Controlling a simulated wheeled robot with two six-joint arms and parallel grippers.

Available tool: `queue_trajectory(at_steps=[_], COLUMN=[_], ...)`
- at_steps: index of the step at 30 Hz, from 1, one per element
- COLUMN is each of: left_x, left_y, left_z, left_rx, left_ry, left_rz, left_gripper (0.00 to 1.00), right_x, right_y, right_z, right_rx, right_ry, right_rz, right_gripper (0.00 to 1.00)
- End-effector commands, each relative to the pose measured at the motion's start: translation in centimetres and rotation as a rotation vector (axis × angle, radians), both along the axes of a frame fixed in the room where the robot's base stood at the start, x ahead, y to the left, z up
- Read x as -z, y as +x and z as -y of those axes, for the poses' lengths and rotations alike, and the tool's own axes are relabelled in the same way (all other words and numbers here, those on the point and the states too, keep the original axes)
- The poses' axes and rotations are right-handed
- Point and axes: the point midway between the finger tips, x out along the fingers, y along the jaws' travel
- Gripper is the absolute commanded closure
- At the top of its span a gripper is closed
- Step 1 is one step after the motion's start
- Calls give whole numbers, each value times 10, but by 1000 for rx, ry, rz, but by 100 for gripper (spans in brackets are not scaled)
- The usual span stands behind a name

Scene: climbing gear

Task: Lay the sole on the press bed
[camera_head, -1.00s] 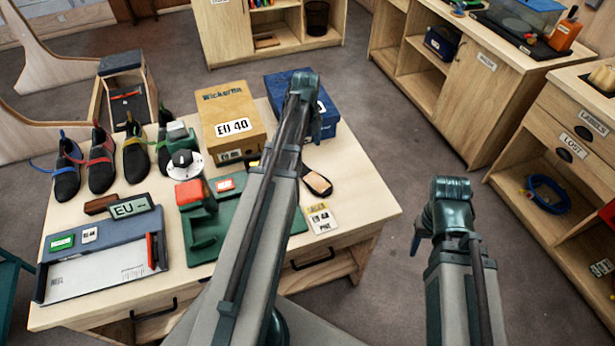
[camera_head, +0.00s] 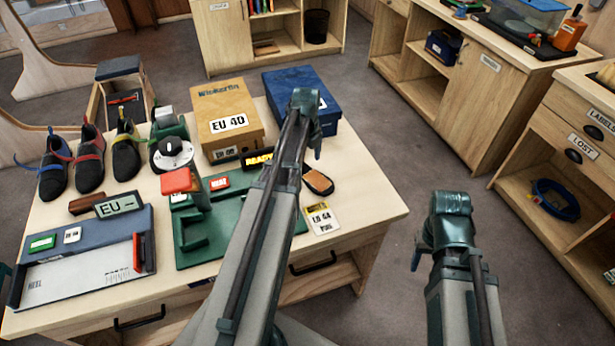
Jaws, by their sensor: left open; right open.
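A small dark sole with an orange-tan edge (camera_head: 318,181) lies flat on the table, right of my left arm. The green press (camera_head: 196,240) stands at the table's middle, with a red block (camera_head: 176,181) and a dial (camera_head: 174,153) on its upper part. My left arm crosses in front of the press and hides part of its base and bed. My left gripper (camera_head: 315,150) is open and empty, in the air above and beyond the sole, in front of the blue box. My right gripper (camera_head: 418,255) is open and empty, right of the table over the floor.
An EU 40 box (camera_head: 228,122) and a blue box (camera_head: 335,120) stand at the back. Several shoes (camera_head: 90,160) are at the left. A label card (camera_head: 321,217) lies below the sole. A grey tray (camera_head: 85,232) sits front left. The table's right corner is clear.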

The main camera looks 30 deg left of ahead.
Motion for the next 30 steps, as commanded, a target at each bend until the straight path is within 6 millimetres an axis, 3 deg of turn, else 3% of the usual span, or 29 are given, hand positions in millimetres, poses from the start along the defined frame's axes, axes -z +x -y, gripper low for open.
queue_trajectory(at_steps=[1, 9, 18, 30], left_x=[11, 42, 42, 42], left_y=[1, 2, 2, 2], left_z=[0, 0, 0, 0], left_rx=[0, 0, 0, 0], left_ry=[0, 0, 0, 0], left_rz=[0, 0, 0, 0], left_gripper=[0, 0, 0, 72], right_x=[11, 42, 42, 42], right_y=[0, 0, 0, 0], right_z=[0, 0, 0, 0], right_rx=[0, 0, 0, 0], right_ry=[0, 0, 0, 0], right_rz=[0, 0, 0, 0], right_gripper=[50, 50, 50, 50])
